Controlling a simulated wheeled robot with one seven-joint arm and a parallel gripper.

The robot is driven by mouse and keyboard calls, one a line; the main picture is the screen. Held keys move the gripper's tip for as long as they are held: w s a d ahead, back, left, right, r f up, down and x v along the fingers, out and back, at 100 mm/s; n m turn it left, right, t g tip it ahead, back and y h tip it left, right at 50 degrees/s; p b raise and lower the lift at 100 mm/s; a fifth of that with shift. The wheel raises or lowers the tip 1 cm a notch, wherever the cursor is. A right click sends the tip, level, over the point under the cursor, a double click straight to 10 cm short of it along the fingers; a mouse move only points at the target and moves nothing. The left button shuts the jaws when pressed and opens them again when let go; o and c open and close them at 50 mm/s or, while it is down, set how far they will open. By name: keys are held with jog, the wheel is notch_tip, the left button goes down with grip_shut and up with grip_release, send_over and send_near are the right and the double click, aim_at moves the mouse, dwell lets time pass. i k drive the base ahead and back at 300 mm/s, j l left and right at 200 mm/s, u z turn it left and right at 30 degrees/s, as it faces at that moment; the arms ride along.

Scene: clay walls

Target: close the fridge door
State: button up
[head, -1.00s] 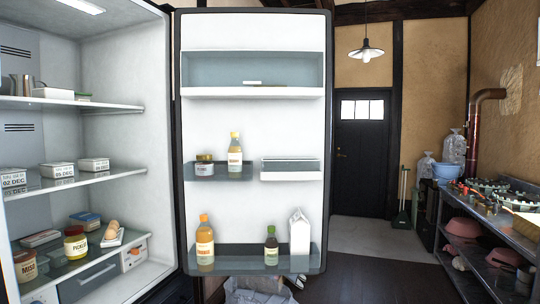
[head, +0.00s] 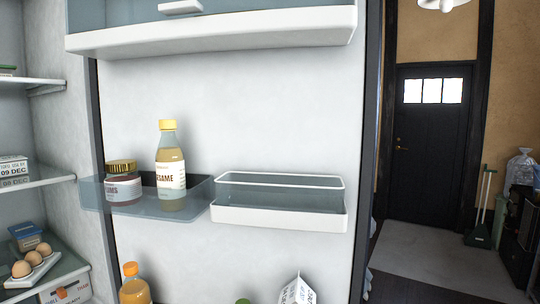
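The fridge door (head: 270,110) stands wide open, its white inner side facing me and filling the middle of the head view. Its dark outer edge (head: 371,130) is at the right. The door shelves hold a sesame bottle (head: 171,170), a jar (head: 122,184), an orange-capped bottle (head: 134,287) and a white carton (head: 298,291). The fridge interior (head: 52,120) shows at the left, with shelves of food. My gripper is not in view.
Right of the door there is free floor (head: 440,258) leading to a dark house door (head: 430,145). A green broom and dustpan (head: 480,225) and a dark cabinet (head: 520,225) stand at the far right.

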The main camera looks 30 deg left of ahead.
aim_at(292, 90)
jog(key=i, duration=1.75)
jog(key=i+u, duration=0.2)
jog(key=u, duration=0.2)
jog(key=i+l+u, duration=0.1)
jog(key=u, duration=0.3)
jog(key=i+l+u, duration=0.2)
jog(key=u, duration=0.2)
jog(key=i+u, duration=0.1)
jog(key=u, duration=3.2)
jog(key=k+l+u, duration=0.15)
jog(key=l, duration=0.25)
jog(key=k+l+u, duration=0.15)
jog(key=k+l, duration=0.15)
jog(key=k+l+u, duration=0.2)
jog(key=l, duration=0.25)
